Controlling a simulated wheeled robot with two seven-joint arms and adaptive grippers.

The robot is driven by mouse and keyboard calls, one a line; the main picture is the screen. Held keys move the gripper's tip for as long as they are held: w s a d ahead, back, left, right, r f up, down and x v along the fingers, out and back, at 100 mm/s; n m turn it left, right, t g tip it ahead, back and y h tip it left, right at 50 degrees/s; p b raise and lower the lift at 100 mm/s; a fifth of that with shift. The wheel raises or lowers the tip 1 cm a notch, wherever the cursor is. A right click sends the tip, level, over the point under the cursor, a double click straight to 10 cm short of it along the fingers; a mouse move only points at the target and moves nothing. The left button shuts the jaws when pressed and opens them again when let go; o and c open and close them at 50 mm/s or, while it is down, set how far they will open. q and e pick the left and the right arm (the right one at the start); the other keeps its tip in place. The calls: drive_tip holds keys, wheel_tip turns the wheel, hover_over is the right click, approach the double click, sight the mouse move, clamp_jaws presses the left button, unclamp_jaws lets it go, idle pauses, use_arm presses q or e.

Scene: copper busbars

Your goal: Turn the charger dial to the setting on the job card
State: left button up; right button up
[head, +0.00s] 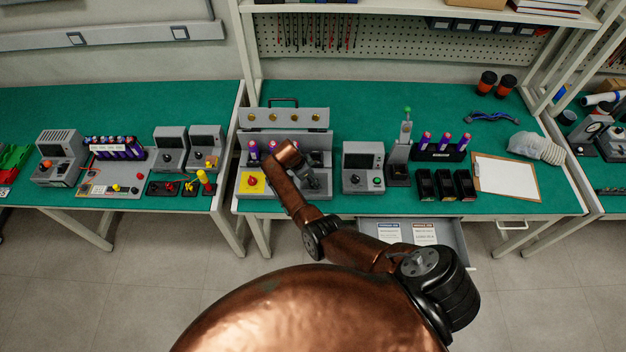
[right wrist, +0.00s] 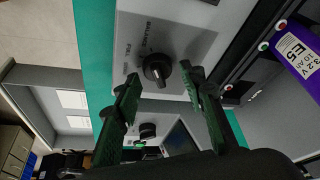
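The dial (right wrist: 157,69) is a black knob on a light grey label plate of the grey charger (head: 265,196). In the right wrist view, lettering including "BALANCE" and "STD" runs beside it; which setting its pointer marks is too small to tell. My right gripper (right wrist: 160,74) is open, its two green-black fingertips on either side of the knob with gaps showing. In the head view my right arm hides the dial. Two printed cards (head: 389,231) (head: 424,233) lie in the open drawer (head: 453,237); their small text is unreadable. My left gripper is out of view.
The charger's lid (head: 285,119) stands open behind, with purple cells (head: 254,150) inside. A grey tester (head: 362,167) stands right of the charger. A cell rack (head: 440,156), black bins (head: 445,186) and a clipboard (head: 507,176) lie further right. The green bench front has little free room.

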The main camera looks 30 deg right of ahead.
drive_tip(key=shift+o, duration=0.4)
drive_tip(key=shift+a, duration=0.1)
drive_tip(key=v, duration=1.2)
drive_tip(key=shift+s, duration=0.1)
